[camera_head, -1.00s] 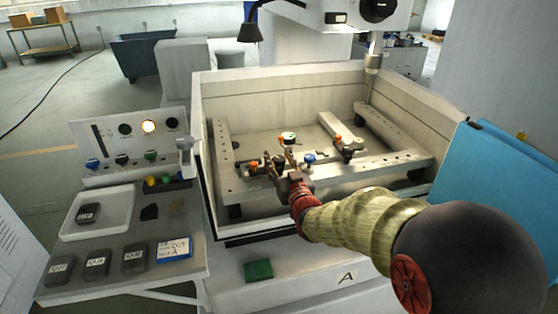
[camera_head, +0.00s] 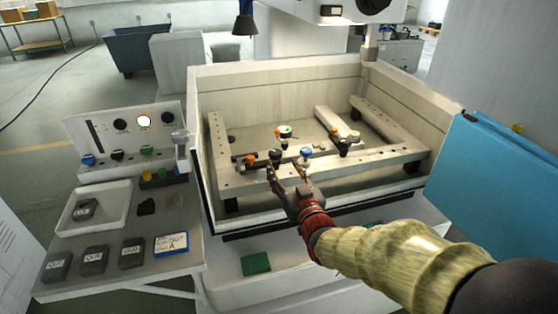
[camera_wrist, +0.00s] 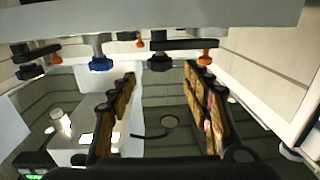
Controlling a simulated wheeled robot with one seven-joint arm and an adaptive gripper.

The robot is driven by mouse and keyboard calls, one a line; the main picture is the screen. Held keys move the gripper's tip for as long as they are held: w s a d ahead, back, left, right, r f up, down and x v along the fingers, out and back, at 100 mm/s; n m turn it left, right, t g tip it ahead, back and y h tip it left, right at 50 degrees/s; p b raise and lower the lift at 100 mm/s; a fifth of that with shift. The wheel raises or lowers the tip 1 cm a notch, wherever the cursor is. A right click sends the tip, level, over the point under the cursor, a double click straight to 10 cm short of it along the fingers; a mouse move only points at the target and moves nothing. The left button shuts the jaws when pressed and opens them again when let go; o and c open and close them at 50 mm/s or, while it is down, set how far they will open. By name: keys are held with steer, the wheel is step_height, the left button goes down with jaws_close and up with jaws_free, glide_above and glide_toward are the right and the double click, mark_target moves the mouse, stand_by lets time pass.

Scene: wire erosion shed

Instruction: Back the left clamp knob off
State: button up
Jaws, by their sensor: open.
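The left clamp lies on the front rail of the open tank, with an orange knob (camera_head: 250,159) at its left and a black knob (camera_head: 275,154) at its right. A blue knob (camera_head: 305,152) stands right of it. My gripper (camera_head: 287,174) is open and empty at the rail's near side, its fingertips apart and just in front of the black and blue knobs. In the wrist view the scene looks upside down. The black knob (camera_wrist: 160,63) hangs near the gap between my fingers (camera_wrist: 160,76), with the orange knob (camera_wrist: 205,57) right and the blue knob (camera_wrist: 100,63) left. No contact is visible.
Another clamp with an orange knob (camera_head: 334,131) and a black knob (camera_head: 343,148) stands to the right. A green-topped piece (camera_head: 284,131) stands behind. The tank's front wall (camera_head: 270,222) lies under my arm. A control panel (camera_head: 125,135) stands left.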

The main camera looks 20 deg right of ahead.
steer(key=shift+s+d, duration=0.1)
steer(key=shift+s, duration=1.75)
